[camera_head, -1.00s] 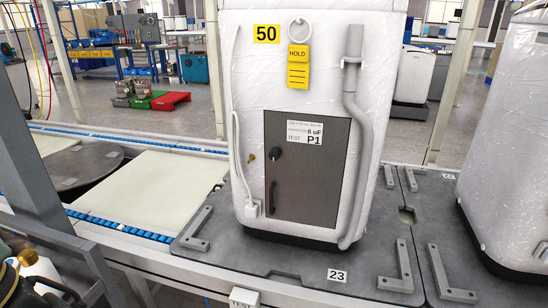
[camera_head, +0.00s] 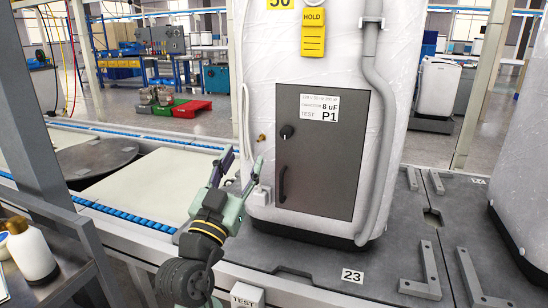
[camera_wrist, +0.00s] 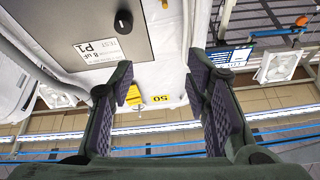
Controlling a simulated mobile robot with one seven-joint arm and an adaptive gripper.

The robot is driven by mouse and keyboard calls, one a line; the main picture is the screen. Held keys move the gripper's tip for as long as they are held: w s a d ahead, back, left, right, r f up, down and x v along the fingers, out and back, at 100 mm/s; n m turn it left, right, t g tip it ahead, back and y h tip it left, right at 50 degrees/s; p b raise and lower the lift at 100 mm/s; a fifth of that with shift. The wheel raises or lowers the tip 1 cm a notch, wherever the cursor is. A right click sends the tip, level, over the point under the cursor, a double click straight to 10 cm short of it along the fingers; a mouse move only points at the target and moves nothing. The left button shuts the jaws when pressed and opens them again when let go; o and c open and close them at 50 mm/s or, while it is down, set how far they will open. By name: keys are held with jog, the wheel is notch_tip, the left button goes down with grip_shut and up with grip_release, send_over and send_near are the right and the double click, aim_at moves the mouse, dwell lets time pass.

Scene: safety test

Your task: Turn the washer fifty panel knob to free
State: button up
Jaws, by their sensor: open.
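The white, film-wrapped washer (camera_head: 265,65) marked 50 stands upright, with a dark grey panel (camera_head: 330,175) on its front. A round black knob (camera_head: 287,131) is at the panel's upper left, above a black handle (camera_head: 282,185). In the wrist view the knob (camera_wrist: 123,20) is at the upper middle on the panel (camera_wrist: 75,22), above the left finger. My gripper (camera_head: 240,164) is open and empty, left of the panel and below the knob's height, apart from the knob. Its two fingers (camera_wrist: 161,85) are spread in the wrist view. The knob's setting marks are too small to read.
A grey hose (camera_head: 377,100) runs down the washer's right side. A white plug box (camera_head: 258,197) and a brass fitting (camera_head: 262,138) are left of the panel. A yellow HOLD tag (camera_head: 313,40) hangs above. A bottle (camera_head: 32,250) stands on a cart at lower left.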

aim_at(284, 136)
jog(key=w+d+h+p, duration=0.1)
jog(key=w+d, duration=0.1)
jog(key=w, duration=0.1)
jog(key=w+d+r+m+g, duration=0.1)
jog(key=w+d, duration=0.2)
jog(key=w+d+h+p, duration=0.1)
jog(key=w+d, duration=0.2)
jog(key=shift+w+r+m+g+h+p, duration=0.2)
jog(key=shift+r+m+g+h+p, duration=0.1)
jog(key=shift+r+m+p, duration=0.1)
jog(key=shift+c, duration=0.4)
grip_shut()
